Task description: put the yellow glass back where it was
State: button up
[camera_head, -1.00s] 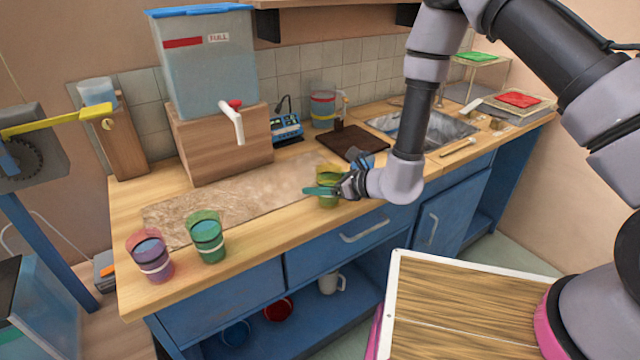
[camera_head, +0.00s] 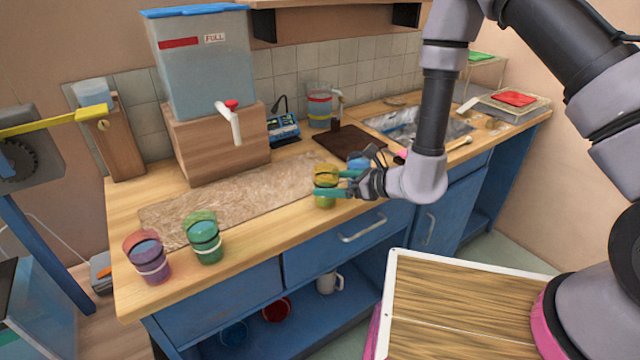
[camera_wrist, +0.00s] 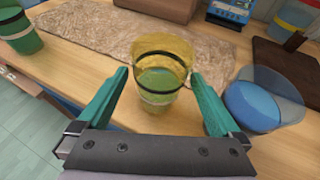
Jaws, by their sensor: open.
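The yellow glass (camera_head: 326,188) stands upright on the wooden counter near its front edge, beside the right end of the brown mat. It has a dark band and a pale band, and greenish contents show through it. It also shows in the wrist view (camera_wrist: 160,70), just beyond and between my fingertips. My gripper (camera_head: 335,183) is open, with green fingers to either side of the near part of the glass; in the wrist view my gripper (camera_wrist: 158,92) does not visibly touch it.
A purple glass (camera_head: 148,257) and a green glass (camera_head: 205,238) stand at the counter's left front. A clear glass with blue in it (camera_wrist: 262,100) stands close right of my gripper. The mat (camera_head: 240,205) is bare. A water tank (camera_head: 205,85) stands behind on a wooden block.

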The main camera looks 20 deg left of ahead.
jog(key=v, duration=0.6)
jog(key=shift+s+d+r, duration=0.1)
jog(key=shift+d, duration=0.15)
notch_tip(320, 180, up, 14)
jog(key=n+g+y, duration=0.2)
jog(key=n+g, duration=0.1)
jog(key=n, duration=0.2)
send_over(337, 183)
jog(key=s+d, duration=0.3)
jog(key=d, duration=0.2)
jog(key=s+d+r+n+g+h, duration=0.25)
jog(key=d+r+n, duration=0.35)
jog(key=r, duration=0.3)
jog(key=s+d+r+n+t+h, duration=0.1)
jog(key=d+r+n+t+h, duration=0.1)
jog(key=d, duration=0.7)
jog(key=s+d+r+n+t+h, duration=0.1)
jog(key=d+r+n+t+h, duration=0.1)
jog(key=d+r+h, duration=0.3)
jog(key=s+d+r+n+t+h, duration=0.1)
jog(key=d+r, duration=0.5)
jog(key=d, duration=0.8)
jog(key=n+t+h, duration=0.1)
jog(key=t+h, duration=0.1)
jog(key=t, duration=0.1)
jog(key=shift+s+r, duration=0.35)
jog(key=shift+s, duration=0.05)
jog(key=shift+t, duration=0.25)
